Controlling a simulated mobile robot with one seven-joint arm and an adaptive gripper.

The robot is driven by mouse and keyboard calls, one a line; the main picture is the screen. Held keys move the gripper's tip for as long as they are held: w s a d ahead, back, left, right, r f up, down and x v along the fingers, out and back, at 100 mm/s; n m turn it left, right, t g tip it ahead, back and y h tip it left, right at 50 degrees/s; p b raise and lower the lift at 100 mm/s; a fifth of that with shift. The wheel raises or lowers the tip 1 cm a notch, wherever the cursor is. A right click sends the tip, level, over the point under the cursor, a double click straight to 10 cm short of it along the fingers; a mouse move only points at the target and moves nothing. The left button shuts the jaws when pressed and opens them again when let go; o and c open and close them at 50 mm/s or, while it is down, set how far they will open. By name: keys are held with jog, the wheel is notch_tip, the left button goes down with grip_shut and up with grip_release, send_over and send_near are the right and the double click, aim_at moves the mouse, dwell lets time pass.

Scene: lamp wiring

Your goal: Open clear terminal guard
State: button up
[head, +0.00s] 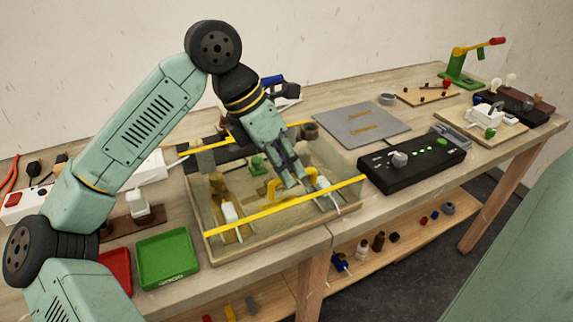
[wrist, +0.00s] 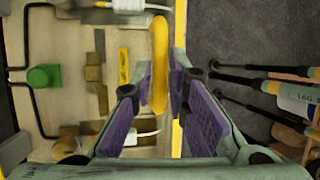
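The clear terminal guard is a see-through cover with yellow edge strips (head: 285,205). It lies over a shallow wooden box (head: 285,238) and looks down. Its yellow handle (head: 272,191) shows near the front strip, and upright between my fingers in the wrist view (wrist: 159,50). My gripper (head: 303,184) reaches down over the guard. Its purple pads stand close on both sides of the handle and appear shut on it (wrist: 160,88); any thin gap is hard to see. Under the cover are a green part (head: 258,163) and tan blocks.
A green tray (head: 168,258) and a red tray (head: 117,272) stand left of the box. A black control panel (head: 412,160) and a grey mat (head: 360,125) lie to the right.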

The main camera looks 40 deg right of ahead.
grip_shut()
jog(key=shift+r, duration=0.1)
dwell(0.4)
